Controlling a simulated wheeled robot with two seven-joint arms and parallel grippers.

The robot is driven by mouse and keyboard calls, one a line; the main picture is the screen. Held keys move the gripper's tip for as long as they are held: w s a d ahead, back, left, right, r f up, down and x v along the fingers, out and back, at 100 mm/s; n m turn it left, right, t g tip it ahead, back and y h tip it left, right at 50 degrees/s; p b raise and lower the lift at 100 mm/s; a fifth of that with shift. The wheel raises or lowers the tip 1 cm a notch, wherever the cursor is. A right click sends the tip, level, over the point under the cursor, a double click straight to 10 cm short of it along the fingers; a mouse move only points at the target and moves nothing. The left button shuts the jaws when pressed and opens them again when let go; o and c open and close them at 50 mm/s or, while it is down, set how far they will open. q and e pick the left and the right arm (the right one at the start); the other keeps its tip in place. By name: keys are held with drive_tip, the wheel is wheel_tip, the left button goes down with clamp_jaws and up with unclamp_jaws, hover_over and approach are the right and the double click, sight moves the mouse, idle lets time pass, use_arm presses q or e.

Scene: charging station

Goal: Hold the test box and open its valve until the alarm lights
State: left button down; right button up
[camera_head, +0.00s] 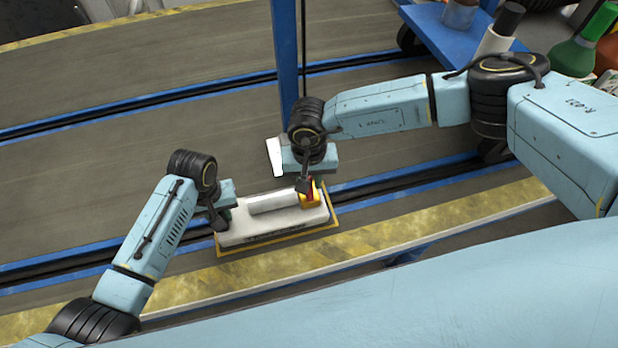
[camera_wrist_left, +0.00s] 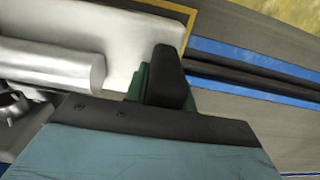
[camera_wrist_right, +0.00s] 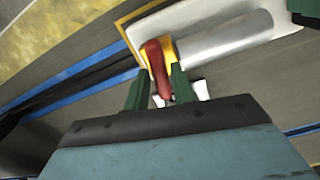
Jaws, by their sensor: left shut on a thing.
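The test box (camera_head: 255,228) is a long white box with a rounded cylinder on top, lying flat inside a yellow outline. My left gripper (camera_head: 222,212) is shut on its left end; in the left wrist view one green finger with a dark pad (camera_wrist_left: 165,78) shows against the white box. The valve has a red handle (camera_wrist_right: 155,62) on a yellow base (camera_wrist_right: 172,48) at the box's right end. My right gripper (camera_wrist_right: 159,88) is open, its two green fingers on either side of the handle with narrow gaps. No lit alarm is visible.
The yellow outline (camera_head: 335,222) surrounds the box on the grey surface. A blue post (camera_head: 286,60) stands behind it. A blue cart (camera_head: 450,35) with bottles is at the upper right. A worn yellow strip (camera_head: 400,228) runs along the near edge. The grey surface at left is clear.

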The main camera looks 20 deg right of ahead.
clamp_jaws()
drive_tip(key=shift+m, duration=0.3)
drive_tip(key=m, duration=0.5)
drive_tip(key=shift+m, duration=0.3)
drive_tip(key=m, duration=0.4)
drive_tip(key=shift+m, duration=0.3)
drive_tip(key=m, duration=0.5)
drive_tip(key=shift+o, duration=1.8)
unclamp_jaws()
